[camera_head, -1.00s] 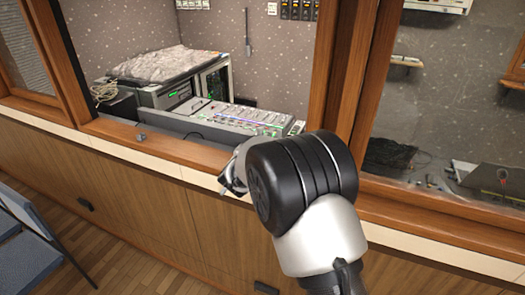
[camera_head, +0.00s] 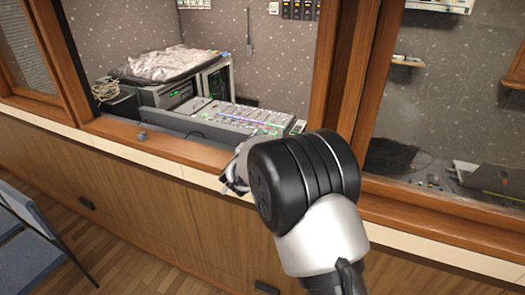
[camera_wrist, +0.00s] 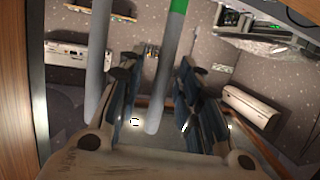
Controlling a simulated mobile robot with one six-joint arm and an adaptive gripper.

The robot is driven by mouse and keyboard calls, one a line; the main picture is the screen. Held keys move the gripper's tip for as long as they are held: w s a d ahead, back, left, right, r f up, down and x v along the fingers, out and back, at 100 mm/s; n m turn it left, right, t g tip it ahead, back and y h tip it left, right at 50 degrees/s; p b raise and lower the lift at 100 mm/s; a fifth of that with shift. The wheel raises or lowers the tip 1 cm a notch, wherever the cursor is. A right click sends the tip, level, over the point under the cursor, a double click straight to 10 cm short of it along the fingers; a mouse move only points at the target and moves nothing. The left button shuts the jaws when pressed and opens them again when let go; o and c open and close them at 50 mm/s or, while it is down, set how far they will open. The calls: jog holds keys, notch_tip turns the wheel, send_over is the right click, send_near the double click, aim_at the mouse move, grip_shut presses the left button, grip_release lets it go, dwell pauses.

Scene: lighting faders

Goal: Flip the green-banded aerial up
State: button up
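The green-banded aerial (camera_wrist: 166,62) is a grey rod in the wrist view, with a green band at the top edge of the picture. Its lower end shows between the two fingers of my gripper (camera_wrist: 158,105), with gaps on both sides. A second grey rod (camera_wrist: 98,60) without a visible band stands left of it, across the left finger. My gripper is open, and I see nothing clasped in it. In the head view my gripper (camera_head: 233,174) is partly hidden behind my wrist, over the window sill. I cannot make out the aerials there.
The wooden window frame (camera_head: 347,75) stands close to the right of my arm. Behind the sill (camera_head: 165,146) are a fader console (camera_head: 235,117) and a rack unit (camera_head: 178,93). A blue chair (camera_head: 40,262) stands at the lower left; the floor beside it is clear.

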jog(key=v, duration=1.2)
jog(key=shift+s+r, duration=0.2)
jog(key=shift+s, duration=0.15)
